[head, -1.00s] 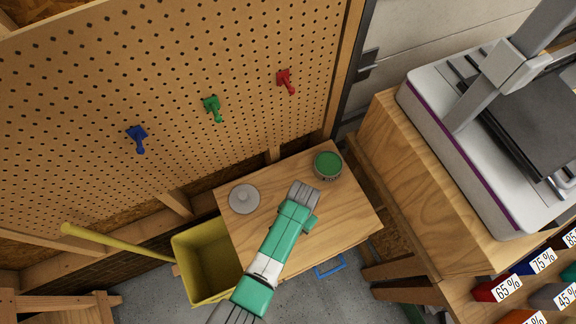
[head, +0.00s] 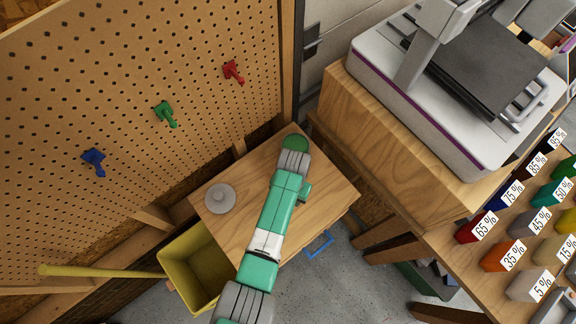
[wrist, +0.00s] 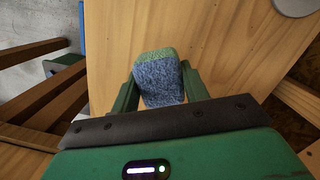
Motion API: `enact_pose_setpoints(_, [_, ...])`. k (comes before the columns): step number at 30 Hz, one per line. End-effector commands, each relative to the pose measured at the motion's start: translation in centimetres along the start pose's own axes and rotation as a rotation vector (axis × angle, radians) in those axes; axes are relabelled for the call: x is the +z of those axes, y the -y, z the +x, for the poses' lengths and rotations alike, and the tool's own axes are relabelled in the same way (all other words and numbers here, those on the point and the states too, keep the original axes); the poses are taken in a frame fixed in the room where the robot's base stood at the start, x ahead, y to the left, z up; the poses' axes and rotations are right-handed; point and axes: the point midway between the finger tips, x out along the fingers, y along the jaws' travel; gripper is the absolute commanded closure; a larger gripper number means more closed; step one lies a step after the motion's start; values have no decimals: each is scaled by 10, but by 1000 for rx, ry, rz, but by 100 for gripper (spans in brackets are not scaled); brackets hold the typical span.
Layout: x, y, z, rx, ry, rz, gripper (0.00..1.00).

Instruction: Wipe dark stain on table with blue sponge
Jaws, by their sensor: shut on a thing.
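The blue sponge (wrist: 160,84), blue-grey with a greenish end, is between the two green fingers of my gripper (wrist: 161,72) in the wrist view. The gripper is shut on it. The wooden table top (wrist: 235,40) lies beneath; I cannot tell whether the sponge touches it. In the head view my arm reaches over the table (head: 325,190) and hides the gripper and sponge. No dark stain shows on the visible parts of the table.
A yellow bin (head: 172,262) stands left below. A printer (head: 430,110) stands at right, a pegboard (head: 150,60) behind.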

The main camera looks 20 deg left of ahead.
Motion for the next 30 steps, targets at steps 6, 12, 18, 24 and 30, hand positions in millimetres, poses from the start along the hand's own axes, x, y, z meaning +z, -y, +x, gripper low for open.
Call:
enact_pose_setpoints(6, [3, -1, -25, 0, 0, 3, 77])
enact_pose_setpoints(12, [5, -2, -39, -1, 0, 4, 77])
enact_pose_setpoints(18, [5, -2, -39, -1, 0, 4, 77])
enact_pose_setpoints(24, [4, -1, -39, -1, 0, 4, 77])
enact_pose_setpoints(30, [4, -1, -39, -1, 0, 4, 77])
